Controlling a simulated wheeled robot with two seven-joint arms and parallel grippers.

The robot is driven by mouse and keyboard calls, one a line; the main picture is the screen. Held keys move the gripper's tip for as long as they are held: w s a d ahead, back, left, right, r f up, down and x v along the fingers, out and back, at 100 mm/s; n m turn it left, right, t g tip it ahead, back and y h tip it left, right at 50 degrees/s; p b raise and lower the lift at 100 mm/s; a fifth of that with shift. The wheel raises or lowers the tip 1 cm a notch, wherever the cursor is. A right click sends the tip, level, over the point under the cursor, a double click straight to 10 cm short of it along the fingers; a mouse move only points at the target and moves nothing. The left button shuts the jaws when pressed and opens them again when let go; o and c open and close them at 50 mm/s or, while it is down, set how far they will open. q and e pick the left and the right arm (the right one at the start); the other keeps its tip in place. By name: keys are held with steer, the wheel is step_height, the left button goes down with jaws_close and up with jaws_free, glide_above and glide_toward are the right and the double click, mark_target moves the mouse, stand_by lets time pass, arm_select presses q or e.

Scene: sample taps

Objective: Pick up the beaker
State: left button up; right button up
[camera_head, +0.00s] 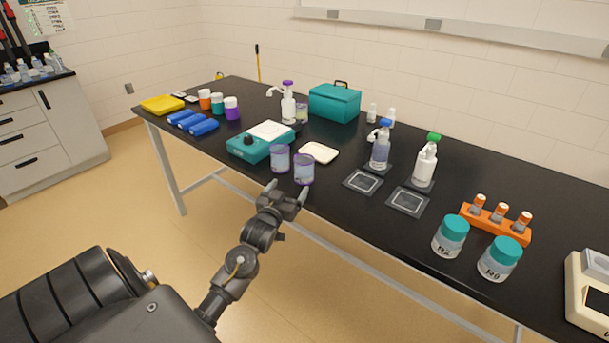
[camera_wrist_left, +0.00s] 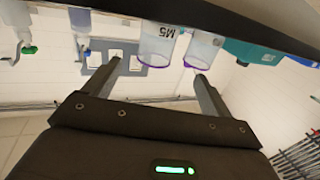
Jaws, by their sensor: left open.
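Two clear beakers with purple rims stand side by side near the front edge of the black table, a left one (camera_head: 280,157) and a right one (camera_head: 304,170). My left gripper (camera_head: 287,190) is open and empty, just short of them at the table's front edge, its fingers pointing toward them. In the left wrist view, which looks upside down, a beaker marked M5 (camera_wrist_left: 158,44) shows between the open fingers (camera_wrist_left: 158,69), and the other beaker (camera_wrist_left: 203,50) is close to one fingertip. No contact is clear. My right gripper is not in view.
A teal device (camera_head: 244,148) stands left of the beakers, and a white tray (camera_head: 319,152) lies behind them. Dark pads (camera_head: 349,182) with bottles (camera_head: 426,160) behind, teal-lidded jars (camera_head: 450,237) and an orange rack (camera_head: 511,234) are to the right. Bare tabletop lies right of the beakers.

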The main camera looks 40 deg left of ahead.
mark_target(300, 174)
arm_select(q)
steer(key=x, duration=0.5)
steer(key=shift+w+f+p, duration=0.1)
steer(key=shift+w+p, duration=0.15)
steer(key=shift+p, duration=0.05)
steer(key=shift+w+a, duration=0.15)
steer(key=shift+w, duration=0.2)
steer(key=p+x, duration=0.1)
steer(key=x, duration=0.3)
steer(key=shift+w+f, duration=0.15)
steer(key=shift+w, duration=0.1)
steer(key=c, duration=1.1)
